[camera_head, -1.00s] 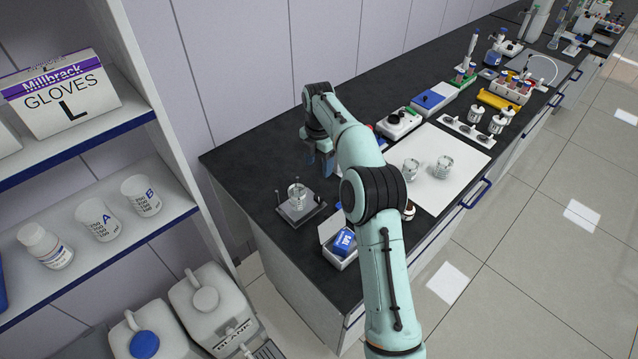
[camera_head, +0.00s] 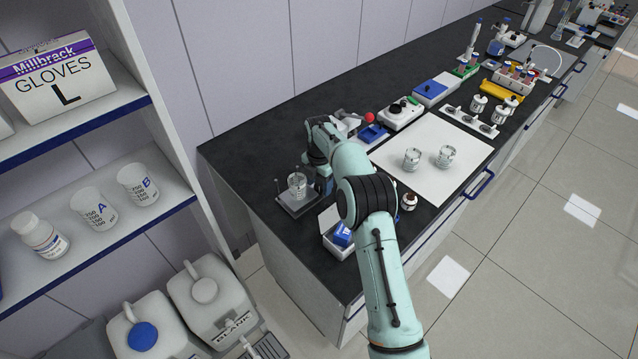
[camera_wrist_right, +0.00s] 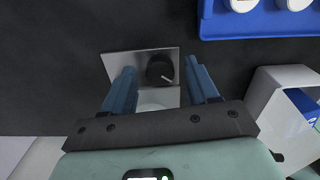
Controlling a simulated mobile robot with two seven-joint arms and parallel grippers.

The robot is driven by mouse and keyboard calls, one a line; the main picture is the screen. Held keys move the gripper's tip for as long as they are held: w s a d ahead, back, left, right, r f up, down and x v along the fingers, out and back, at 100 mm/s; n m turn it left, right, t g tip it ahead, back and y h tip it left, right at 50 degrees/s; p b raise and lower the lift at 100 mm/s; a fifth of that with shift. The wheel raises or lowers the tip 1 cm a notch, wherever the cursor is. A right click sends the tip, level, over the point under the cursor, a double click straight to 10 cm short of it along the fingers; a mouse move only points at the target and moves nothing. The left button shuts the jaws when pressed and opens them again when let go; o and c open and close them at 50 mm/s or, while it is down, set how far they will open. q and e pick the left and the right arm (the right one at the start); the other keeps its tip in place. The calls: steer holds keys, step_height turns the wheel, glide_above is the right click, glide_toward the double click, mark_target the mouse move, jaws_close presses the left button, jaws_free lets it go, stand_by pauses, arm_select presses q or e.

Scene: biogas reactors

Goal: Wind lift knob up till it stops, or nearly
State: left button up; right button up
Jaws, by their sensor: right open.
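A round black knob (camera_wrist_right: 160,69) with a white pointer line sits by a pale metal plate (camera_wrist_right: 122,65) in the right wrist view. My right gripper (camera_wrist_right: 160,78) is open, with one blue finger on each side of the knob; I cannot tell whether either finger touches it. In the head view my right gripper (camera_head: 325,186) is low over the bench, just right of a small stand (camera_head: 293,207) with a clear glass vessel (camera_head: 297,185) on it. The knob is not discernible in the head view. My left gripper is not in view.
A white box (camera_head: 341,251) with a blue pack stands close in front of the gripper. A blue tray (camera_wrist_right: 258,29) shows at the top right of the wrist view.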

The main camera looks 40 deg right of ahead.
steer(key=c, duration=1)
steer(key=shift+r+m+p, duration=0.15)
steer(key=shift+m+p, duration=0.45)
steer(key=shift+m, duration=0.5)
steer(key=shift+c, duration=0.2)
steer(key=shift+w+m, duration=0.1)
steer(key=shift+m, duration=0.4)
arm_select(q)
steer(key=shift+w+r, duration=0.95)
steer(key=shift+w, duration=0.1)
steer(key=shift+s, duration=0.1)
arm_select(e)
steer(key=o, duration=1)
steer(key=shift+o, duration=0.2)
